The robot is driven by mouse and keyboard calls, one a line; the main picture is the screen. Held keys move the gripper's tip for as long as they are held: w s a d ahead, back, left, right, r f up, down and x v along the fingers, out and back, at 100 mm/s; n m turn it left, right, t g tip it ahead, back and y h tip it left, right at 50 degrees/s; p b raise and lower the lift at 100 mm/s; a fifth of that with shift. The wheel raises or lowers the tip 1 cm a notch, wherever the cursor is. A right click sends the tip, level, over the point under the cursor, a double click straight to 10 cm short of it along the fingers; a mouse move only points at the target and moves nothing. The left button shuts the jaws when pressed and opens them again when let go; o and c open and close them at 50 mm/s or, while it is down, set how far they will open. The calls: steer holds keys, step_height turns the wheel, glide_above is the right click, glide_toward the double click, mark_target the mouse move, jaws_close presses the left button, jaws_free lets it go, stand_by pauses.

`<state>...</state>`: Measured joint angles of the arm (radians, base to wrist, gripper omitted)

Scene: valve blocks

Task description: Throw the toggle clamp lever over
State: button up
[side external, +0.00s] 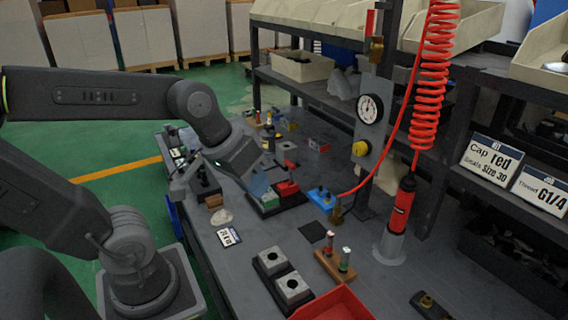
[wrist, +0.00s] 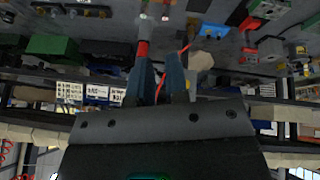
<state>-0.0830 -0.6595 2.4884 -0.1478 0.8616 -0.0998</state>
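The toggle clamp, a black base with red parts (side external: 287,188), is on the bench near the middle of the side view, partly hidden by my gripper. My gripper (side external: 262,188) is tilted down close to the clamp's left side in the side view. I cannot tell whether it touches the clamp. In the wrist view the two blue-grey fingers (wrist: 161,65) stand apart with nothing visible between their tips. The lever's exact position is unclear.
A blue fitting (side external: 322,198) with a red hose is right of the clamp. A gauge panel (side external: 372,110) and a red tool (side external: 402,205) stand behind. Grey blocks (side external: 292,286), a wooden stand (side external: 335,267) and a red bin (side external: 335,304) are in front.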

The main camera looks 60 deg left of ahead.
steer(key=w+a+n, duration=0.1)
steer(key=w+n, duration=0.1)
steer(key=n, duration=0.1)
steer(key=w+a+f+n+h, duration=0.1)
steer(key=w+a+n, duration=0.1)
steer(key=w+n, duration=0.1)
steer(key=w+a+n, duration=0.1)
steer(key=w+n, duration=0.1)
steer(key=n, duration=0.2)
steer(key=shift+w+a+f+h, duration=0.15)
steer(key=shift+a+f+h, duration=0.1)
steer(key=shift+h, duration=0.15)
jaws_close()
steer(key=w+a+f+n+t+y, duration=0.1)
steer(key=a+f+n, duration=0.3)
steer(key=a+n, duration=0.7)
steer(key=w+a+f+n+t+y, duration=0.1)
steer(key=a+f+n, duration=0.4)
steer(key=a+n, duration=0.7)
steer(key=shift+w+a+t+y, duration=0.4)
steer(key=shift+w+t, duration=0.1)
steer(key=shift+w, duration=0.35)
steer(key=shift+f, duration=0.15)
glide_toward(290, 170)
steer(key=f, duration=0.3)
steer(key=shift+s+f, duration=0.25)
steer(key=shift+f, duration=0.1)
steer(key=w, duration=0.4)
steer(key=shift+a+f, duration=0.1)
